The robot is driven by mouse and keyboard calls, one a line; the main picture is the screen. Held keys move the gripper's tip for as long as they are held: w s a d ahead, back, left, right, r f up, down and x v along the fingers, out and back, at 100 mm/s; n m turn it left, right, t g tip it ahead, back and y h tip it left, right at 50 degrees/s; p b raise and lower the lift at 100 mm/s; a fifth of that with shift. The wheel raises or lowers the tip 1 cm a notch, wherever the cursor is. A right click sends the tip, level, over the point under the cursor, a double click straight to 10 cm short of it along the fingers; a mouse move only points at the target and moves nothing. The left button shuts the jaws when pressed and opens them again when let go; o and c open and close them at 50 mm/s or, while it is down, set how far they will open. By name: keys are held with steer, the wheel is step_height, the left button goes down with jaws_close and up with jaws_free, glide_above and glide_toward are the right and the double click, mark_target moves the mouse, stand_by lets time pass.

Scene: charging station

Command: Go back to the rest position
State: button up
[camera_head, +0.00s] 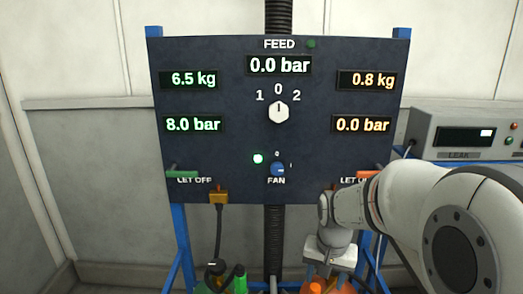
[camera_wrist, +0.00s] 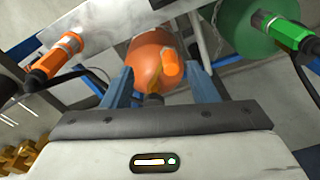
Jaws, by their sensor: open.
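My gripper (camera_wrist: 162,82) is open, with its two blue-grey fingers spread in the wrist view. An orange cylinder (camera_wrist: 146,58) with a small orange fitting lies beyond and between the fingers; I cannot tell whether they touch it. In the head view my arm comes in from the right, and the gripper body (camera_head: 330,256) hangs low in front of the panel's lower right, above the orange cylinder (camera_head: 314,286). The fingertips are hard to make out there.
A dark panel (camera_head: 225,115) reads FEED 0.0 bar; its white selector (camera_head: 279,112) points to 0. A green cylinder (camera_wrist: 238,32) stands at right in the wrist view. An orange connector (camera_wrist: 57,54) with a black hose is at left. A LEAK box (camera_head: 465,130) stands right.

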steer(key=s+r+n+t, duration=0.1)
steer(key=s+r+n, duration=0.2)
steer(key=s, duration=1.1)
steer(key=shift+a+r+n+t, duration=0.2)
steer(key=shift+r+n+t, duration=0.15)
steer(key=shift+r, duration=0.45)
